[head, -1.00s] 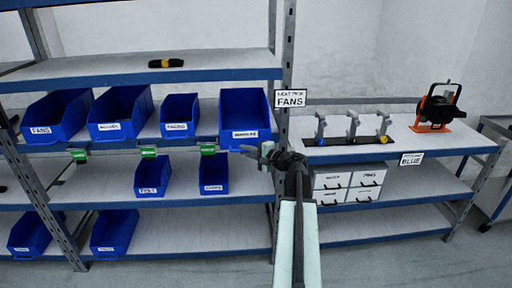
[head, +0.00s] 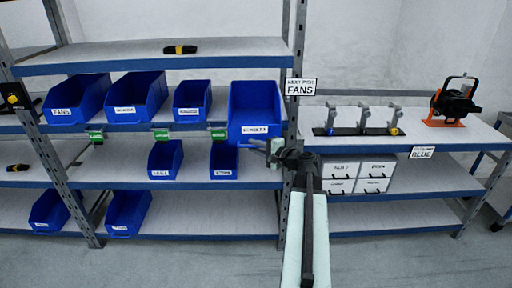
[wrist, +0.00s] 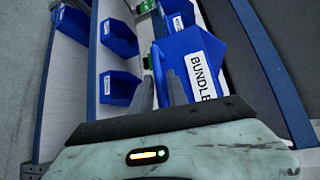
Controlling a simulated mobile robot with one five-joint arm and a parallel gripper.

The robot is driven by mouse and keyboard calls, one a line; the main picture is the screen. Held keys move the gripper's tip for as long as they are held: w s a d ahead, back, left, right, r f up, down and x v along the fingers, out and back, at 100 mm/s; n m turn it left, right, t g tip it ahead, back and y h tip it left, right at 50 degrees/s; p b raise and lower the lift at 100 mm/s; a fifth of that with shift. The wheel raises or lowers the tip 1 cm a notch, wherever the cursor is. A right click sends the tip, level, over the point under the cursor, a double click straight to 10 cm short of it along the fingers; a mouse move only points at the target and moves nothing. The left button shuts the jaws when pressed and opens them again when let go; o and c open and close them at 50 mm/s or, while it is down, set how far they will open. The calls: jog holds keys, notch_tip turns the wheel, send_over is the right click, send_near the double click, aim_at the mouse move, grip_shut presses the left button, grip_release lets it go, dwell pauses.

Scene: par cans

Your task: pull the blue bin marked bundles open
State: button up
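The blue bin marked bundles (head: 254,105) is at the right end of the upper bin row in the head view. Its front hangs out past the shelf's front edge, farther than its neighbours. In the wrist view its white label (wrist: 202,76) reads "BUNDLE", with the end cut off or hidden. My gripper (head: 256,144) is at the bin's lower front right in the head view. In the wrist view my gripper's two grey fingers (wrist: 160,90) stand apart, with blue showing between them, just left of the label. I cannot tell whether they touch the bin.
Other blue bins (head: 135,95) stand to its left, and smaller ones (head: 166,160) on the shelf below. A steel upright (head: 293,100) with a "next pick fans" sign (head: 301,87) is close on the right. A bench holds white drawers (head: 375,170) and an orange-based device (head: 455,102).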

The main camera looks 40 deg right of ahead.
jog(key=s+r+p, duration=0.1)
jog(key=s, duration=0.6)
jog(key=shift+s+d, duration=0.35)
jog(key=shift+d, duration=0.05)
